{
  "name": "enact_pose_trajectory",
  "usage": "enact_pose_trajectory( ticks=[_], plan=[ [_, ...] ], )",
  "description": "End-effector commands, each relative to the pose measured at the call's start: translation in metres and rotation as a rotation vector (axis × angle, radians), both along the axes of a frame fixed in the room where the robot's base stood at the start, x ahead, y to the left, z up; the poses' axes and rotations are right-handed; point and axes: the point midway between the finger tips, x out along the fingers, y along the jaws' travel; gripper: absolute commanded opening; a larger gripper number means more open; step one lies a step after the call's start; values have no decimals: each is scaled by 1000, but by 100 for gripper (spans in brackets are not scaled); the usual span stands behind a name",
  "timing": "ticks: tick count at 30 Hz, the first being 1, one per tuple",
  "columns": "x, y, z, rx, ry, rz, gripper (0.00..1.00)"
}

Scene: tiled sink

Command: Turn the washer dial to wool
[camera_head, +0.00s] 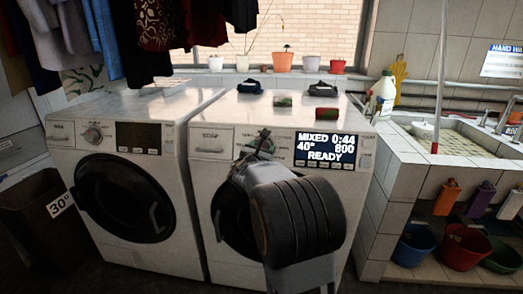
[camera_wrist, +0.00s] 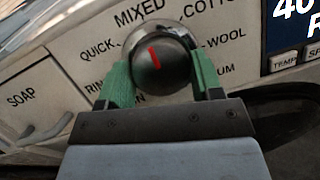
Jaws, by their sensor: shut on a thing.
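The washer dial (camera_wrist: 158,72) is a dark round knob with a silver rim and a red pointer mark. The mark points up and slightly left, towards MIXED. The WOOL label (camera_wrist: 226,40) is to the right of the dial. My gripper (camera_wrist: 160,78) has its green fingers shut on the dial, one on each side. In the head view my gripper (camera_head: 263,143) reaches the panel of the right washer (camera_head: 225,181); the dial is mostly hidden there. The display (camera_head: 327,149) reads MIXED 0:44, 40°, 800, READY.
The left washer (camera_head: 60,133) has its own dial and stands beside the right one. Two small green-and-red blocks (camera_head: 326,114) and two dark objects (camera_head: 312,90) sit on the right washer's top. A soap drawer (camera_wrist: 22,115) is left of the dial. A tiled sink (camera_head: 445,140) stands right.

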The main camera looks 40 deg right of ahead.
Motion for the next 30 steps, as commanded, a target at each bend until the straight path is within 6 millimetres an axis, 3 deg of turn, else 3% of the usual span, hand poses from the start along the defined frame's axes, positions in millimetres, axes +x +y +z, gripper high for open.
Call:
enact_pose_trajectory(
  ticks=[8, 30],
  plan=[
    [1, 0, -2, 82, -80, -40, 36],
    [2, 0, 1, 554, -531, -266, 36]
  ],
)
